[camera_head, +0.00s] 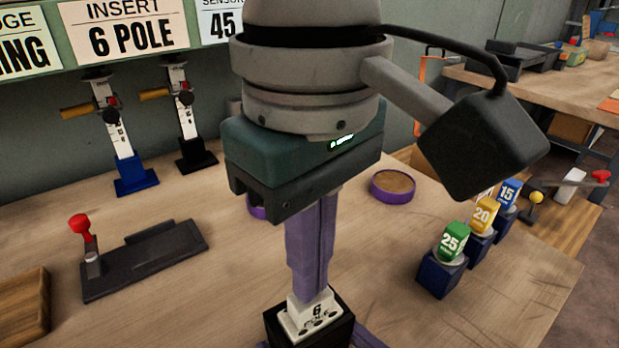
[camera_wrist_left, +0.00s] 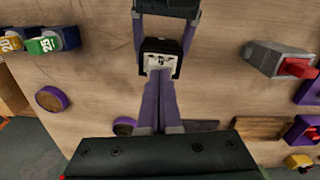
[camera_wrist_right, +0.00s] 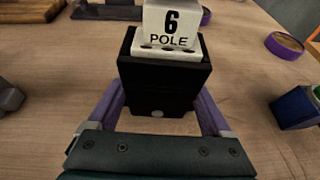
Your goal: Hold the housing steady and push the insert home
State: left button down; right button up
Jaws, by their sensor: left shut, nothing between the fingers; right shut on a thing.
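The black housing (camera_wrist_right: 160,85) stands on the wooden table between the purple fingers of my right gripper (camera_wrist_right: 162,100), which is shut on it. The white insert (camera_wrist_right: 170,28), marked 6 POLE, sits upright in the housing's top, with its upper part standing above the rim. In the head view the insert (camera_head: 314,318) is right below my left gripper (camera_head: 312,292), whose fingers are shut together, empty, pointing down at its top. The tips look at or very near the insert; exact contact is unclear. The left wrist view also shows the housing (camera_wrist_left: 172,46) and insert (camera_wrist_left: 158,61).
Blocks numbered 25 (camera_head: 452,243), 20 (camera_head: 484,213) and 15 (camera_head: 508,193) stand at right. A purple-rimmed dish (camera_head: 393,186) lies behind. A dark fixture with a red knob (camera_head: 79,224) is at left. Blue (camera_head: 136,176) and black (camera_head: 196,154) stands are at back left.

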pick_arm(q)
jog(key=shift+f, duration=0.3)
notch_tip(320, 180, up, 15)
pick_arm(e)
jog(key=o, duration=1.5)
jog(key=shift+s+d, duration=0.1)
